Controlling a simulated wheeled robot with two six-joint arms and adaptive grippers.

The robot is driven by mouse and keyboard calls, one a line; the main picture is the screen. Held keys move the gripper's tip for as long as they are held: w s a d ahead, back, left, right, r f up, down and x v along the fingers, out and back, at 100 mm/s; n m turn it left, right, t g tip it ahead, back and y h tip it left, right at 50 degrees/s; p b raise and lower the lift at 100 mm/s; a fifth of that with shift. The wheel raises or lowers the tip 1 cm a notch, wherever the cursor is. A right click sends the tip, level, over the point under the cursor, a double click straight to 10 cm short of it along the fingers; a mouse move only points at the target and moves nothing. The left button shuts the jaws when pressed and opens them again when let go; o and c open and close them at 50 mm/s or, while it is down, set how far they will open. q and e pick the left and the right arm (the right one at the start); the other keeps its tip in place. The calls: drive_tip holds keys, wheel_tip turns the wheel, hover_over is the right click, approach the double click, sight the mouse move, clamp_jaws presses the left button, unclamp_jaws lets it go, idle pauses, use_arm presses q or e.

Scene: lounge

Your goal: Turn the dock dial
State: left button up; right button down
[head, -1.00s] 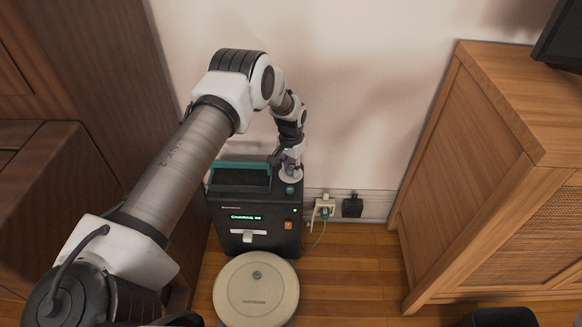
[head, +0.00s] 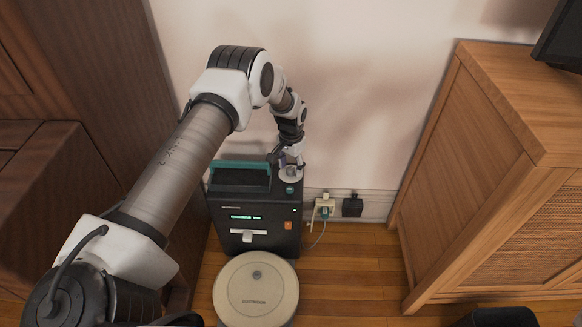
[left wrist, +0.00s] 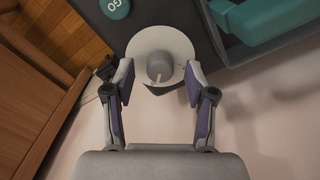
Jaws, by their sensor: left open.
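The dock (head: 252,218) is a black box on the floor against the wall, with a lit green display (head: 246,217) whose text I cannot read now. The dial is a grey knob (left wrist: 160,66) with a pale pointer mark, on a round white plate (left wrist: 146,38) on the dock's top. In the head view the plate (head: 290,174) shows at the dock's back right, partly hidden by my gripper. My left gripper (left wrist: 160,88) is open, with one finger on each side of the knob and a gap on both sides. My right gripper is out of view.
A teal handle (head: 238,166) stands on the dock's top left, and a teal GO button (left wrist: 115,7) is near the plate. A round cream robot vacuum (head: 256,290) sits in front. Wall plugs (head: 352,206) and a wooden cabinet (head: 470,180) are at right.

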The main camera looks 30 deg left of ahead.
sight(291, 169)
use_arm(q)
wheel_tip(291, 169, up, 11)
drive_tip(key=shift+r, duration=0.2)
idle(0.4)
